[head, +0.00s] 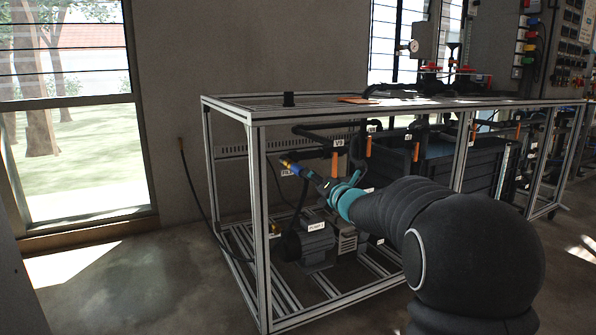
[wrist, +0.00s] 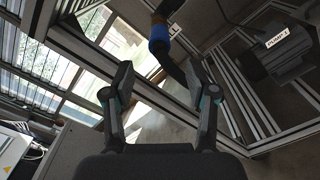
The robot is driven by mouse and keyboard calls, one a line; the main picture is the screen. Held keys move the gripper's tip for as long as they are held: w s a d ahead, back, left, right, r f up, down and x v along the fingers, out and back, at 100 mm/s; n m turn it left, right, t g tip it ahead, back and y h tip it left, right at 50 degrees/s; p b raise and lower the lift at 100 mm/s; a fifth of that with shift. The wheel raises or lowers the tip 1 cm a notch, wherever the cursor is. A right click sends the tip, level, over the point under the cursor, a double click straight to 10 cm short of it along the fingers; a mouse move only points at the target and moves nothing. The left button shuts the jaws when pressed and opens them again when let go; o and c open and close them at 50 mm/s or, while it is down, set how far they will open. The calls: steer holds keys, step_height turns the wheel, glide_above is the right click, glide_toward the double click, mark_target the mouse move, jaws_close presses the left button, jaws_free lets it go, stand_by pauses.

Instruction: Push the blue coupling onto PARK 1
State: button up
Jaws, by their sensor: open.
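The blue coupling (head: 296,168) is under the near left end of the bench frame, with yellow beside it. It also shows in the wrist view as a blue sleeve (wrist: 158,40) on a dark hose, beyond the fingertips. My gripper (wrist: 161,75) is open, with one finger on each side. The hose runs from the coupling down towards the right finger; I cannot tell whether they touch. In the head view my gripper (head: 322,183) is small and partly hidden by my wrist. A small white label (head: 287,173) sits by the coupling; its text is too small to read surely.
The aluminium bench frame (head: 258,215) surrounds the work area, with posts and rails close to my arm. A motor labelled PUMP 1 (head: 312,240) stands below. Pipes with orange handles (head: 368,146) hang to the right. A black hose (head: 200,205) hangs from the wall at left.

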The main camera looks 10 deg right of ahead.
mark_target(299, 170)
steer(key=p+x, duration=0.2)
steer(key=x, duration=0.6)
steer(key=shift+f, duration=0.1)
steer(key=shift+p+x, duration=0.3)
steer(key=shift+x, duration=0.7)
steer(key=shift+b, duration=0.35)
jaws_close()
